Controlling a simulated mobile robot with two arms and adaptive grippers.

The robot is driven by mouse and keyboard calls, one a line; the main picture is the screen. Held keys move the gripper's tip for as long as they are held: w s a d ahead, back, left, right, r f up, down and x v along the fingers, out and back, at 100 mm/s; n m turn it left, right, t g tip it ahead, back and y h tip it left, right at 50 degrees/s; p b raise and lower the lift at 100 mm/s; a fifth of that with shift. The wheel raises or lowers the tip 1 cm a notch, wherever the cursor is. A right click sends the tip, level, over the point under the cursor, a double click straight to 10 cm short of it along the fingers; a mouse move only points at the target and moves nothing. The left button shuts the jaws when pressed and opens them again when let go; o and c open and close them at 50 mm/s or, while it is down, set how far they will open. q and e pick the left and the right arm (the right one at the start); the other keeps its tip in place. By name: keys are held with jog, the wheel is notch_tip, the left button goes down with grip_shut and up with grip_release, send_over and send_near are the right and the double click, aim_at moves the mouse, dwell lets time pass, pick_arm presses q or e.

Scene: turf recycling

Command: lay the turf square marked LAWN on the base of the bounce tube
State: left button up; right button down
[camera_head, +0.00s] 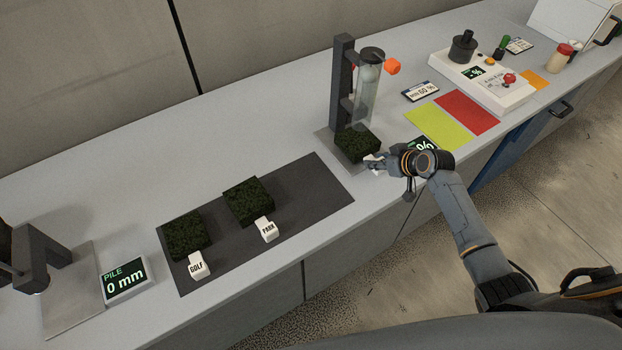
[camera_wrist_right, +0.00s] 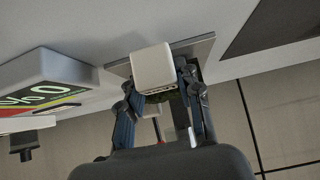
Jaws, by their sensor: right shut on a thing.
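A dark green turf square (camera_head: 355,146) sits at the foot of the bounce tube (camera_head: 366,95), over its grey base plate (camera_head: 333,150). I cannot tell whether it rests fully flat. My right gripper (camera_head: 377,162) is at the near side of this turf, shut on its white tag. In the right wrist view the white tag (camera_wrist_right: 152,68) is between the fingers, with the base plate (camera_wrist_right: 193,46) behind it. My left gripper is not in view.
Turf squares tagged GOLF (camera_head: 186,235) and PARK (camera_head: 247,200) lie on a dark mat (camera_head: 315,190). A PILE display (camera_head: 125,280) reads 0 mm. Green (camera_head: 440,127) and red (camera_head: 468,112) cards lie right of the tube, before a white device (camera_head: 500,85).

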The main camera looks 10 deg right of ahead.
jog(key=shift+f+b, duration=0.3)
jog(key=shift+f, duration=0.1)
jog(key=c, duration=0.8)
grip_release()
jog(key=o, duration=0.3)
